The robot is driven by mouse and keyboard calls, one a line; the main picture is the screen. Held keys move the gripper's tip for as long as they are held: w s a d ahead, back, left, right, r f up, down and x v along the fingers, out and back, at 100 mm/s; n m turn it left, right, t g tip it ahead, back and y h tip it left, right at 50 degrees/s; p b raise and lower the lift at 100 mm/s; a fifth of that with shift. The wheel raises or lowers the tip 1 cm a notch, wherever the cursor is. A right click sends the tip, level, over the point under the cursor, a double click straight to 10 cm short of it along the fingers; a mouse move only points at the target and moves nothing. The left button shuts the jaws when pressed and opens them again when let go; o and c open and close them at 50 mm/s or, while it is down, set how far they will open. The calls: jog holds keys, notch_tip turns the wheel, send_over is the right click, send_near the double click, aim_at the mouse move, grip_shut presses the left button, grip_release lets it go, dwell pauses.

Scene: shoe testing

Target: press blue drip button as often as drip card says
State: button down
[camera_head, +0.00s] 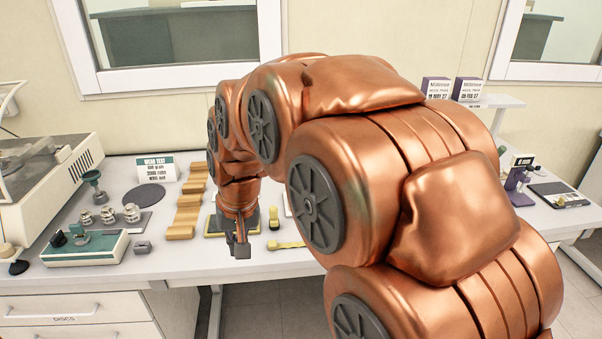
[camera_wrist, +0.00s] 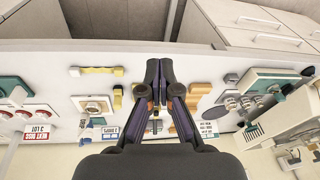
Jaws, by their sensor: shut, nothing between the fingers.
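My gripper (camera_head: 240,245) is shut and empty, pointing down near the front edge of the bench; in the wrist view its closed fingers (camera_wrist: 157,75) are at the middle. My copper arm hides much of the bench's middle and right in the head view. The card that reads most clearly is a "WEAR TEST" card (camera_head: 155,168), at the left back.
A green-and-white box with a dark knob (camera_head: 85,247) and metal weights (camera_head: 108,215) stand left. Wooden blocks (camera_head: 187,208) lie left of my gripper, a yellow strip (camera_head: 286,245) right. A purple stand (camera_head: 517,187) and flat scale (camera_head: 560,195) are far right.

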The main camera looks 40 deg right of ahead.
jog(key=w+d+r+m+t+h+b, duration=0.1)
jog(key=w+d+m+t, duration=0.1)
jog(key=w+d, duration=0.5)
jog(key=w+d+r+m+t+h, duration=0.1)
jog(key=w+d+r+m, duration=0.15)
jog(key=w+d, duration=0.45)
jog(key=w+d+r+m+t+h, duration=0.1)
jog(key=d+m, duration=0.1)
jog(key=d, duration=0.9)
jog(key=w+d+r+m+t+h+b, duration=0.1)
jog(key=w+d+r+m+h, duration=0.1)
jog(key=d, duration=0.9)
jog(key=shift+w+m+b, duration=0.3)
jog(key=shift+m, duration=0.35)
jog(key=shift+f, duration=0.1)
jog(key=shift+f+b, duration=1.7)
jog(key=shift+f, duration=2.6)
jog(key=shift+f, duration=0.4)
